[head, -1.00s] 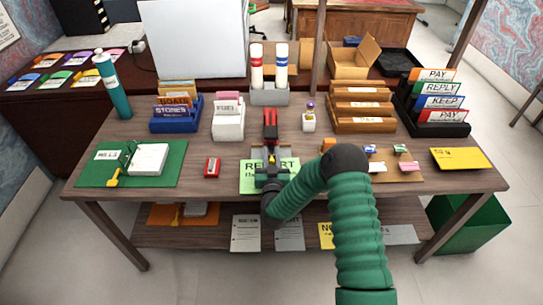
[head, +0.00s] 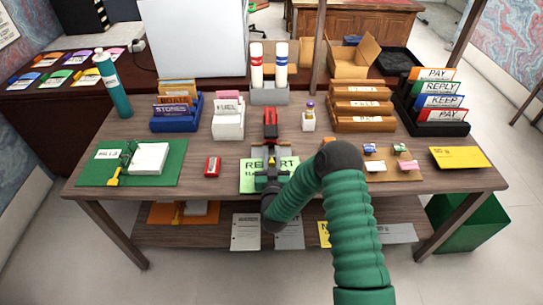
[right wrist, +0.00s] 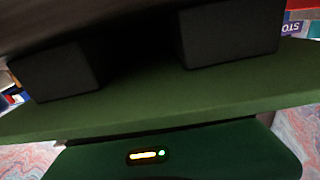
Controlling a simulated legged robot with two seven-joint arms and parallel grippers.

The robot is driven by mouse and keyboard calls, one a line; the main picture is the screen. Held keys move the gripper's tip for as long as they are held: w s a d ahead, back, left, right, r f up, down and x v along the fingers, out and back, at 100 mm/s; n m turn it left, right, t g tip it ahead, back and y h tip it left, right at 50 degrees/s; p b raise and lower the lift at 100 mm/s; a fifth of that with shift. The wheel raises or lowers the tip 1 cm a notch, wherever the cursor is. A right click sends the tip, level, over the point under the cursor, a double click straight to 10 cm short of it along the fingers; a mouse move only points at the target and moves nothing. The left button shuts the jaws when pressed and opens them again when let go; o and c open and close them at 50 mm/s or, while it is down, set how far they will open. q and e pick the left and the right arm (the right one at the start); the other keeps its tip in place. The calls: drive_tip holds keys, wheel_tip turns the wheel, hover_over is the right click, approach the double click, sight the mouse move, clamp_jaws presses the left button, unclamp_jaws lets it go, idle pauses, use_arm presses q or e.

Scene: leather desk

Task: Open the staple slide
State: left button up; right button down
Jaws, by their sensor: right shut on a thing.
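A red and black stapler (head: 270,117) stands in the middle of the desk at the back edge of a green report sheet (head: 248,180). My right gripper (head: 270,152) is over the sheet at the stapler's near end. It is shut on the stapler's near part, which the hand mostly hides. I cannot make out the staple slide itself or how far it is out. In the right wrist view my right gripper (right wrist: 140,58) shows two dark fingers with a gap between them, and what lies in the gap is too dark to tell. My left gripper is not in view.
A red sharpener (head: 212,167) lies left of the sheet. A green board (head: 90,172) is at the left and a tan board with small clips (head: 405,176) at the right. A grey holder (head: 268,95) with two tubes stands behind the stapler. Bare desk lies between them.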

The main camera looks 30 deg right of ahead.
drive_tip(key=c, duration=1.3)
unclamp_jaws()
drive_tip(key=b+v, duration=0.2)
drive_tip(key=v, duration=1.4)
drive_tip(key=shift+s+a, duration=0.2)
drive_tip(key=shift+s, duration=0.2)
drive_tip(key=shift+d, duration=0.1)
